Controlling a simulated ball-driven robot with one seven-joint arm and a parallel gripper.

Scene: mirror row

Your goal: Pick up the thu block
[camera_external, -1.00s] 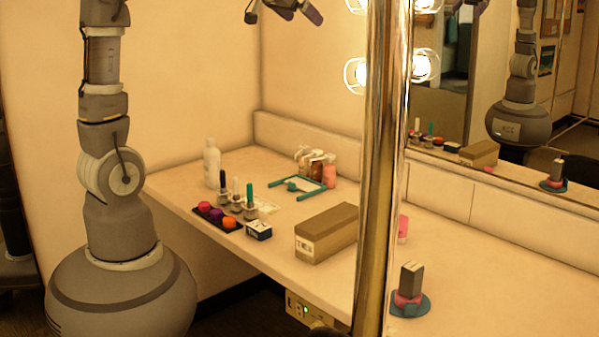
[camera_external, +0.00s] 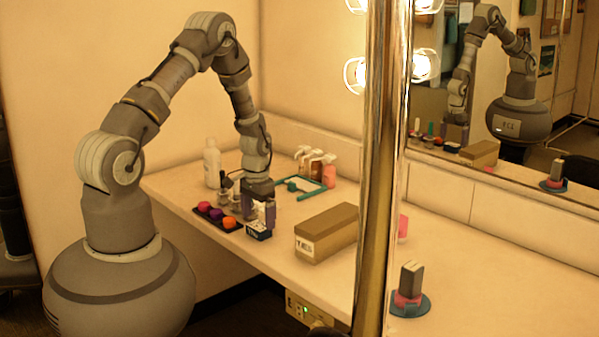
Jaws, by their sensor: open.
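A small dark block with a white labelled face (camera_external: 258,232), which I take to be the thu block, lies near the table's front edge, right of the tray of coloured pots. Its lettering is too small to read surely. The gripper partly hides the block's upper part.
A black tray with purple and orange pots (camera_external: 217,215) is close on the left. A tan box (camera_external: 326,232) stands to the right. A white bottle (camera_external: 211,163), a teal frame (camera_external: 312,192) and a chrome post (camera_external: 375,200) are around.

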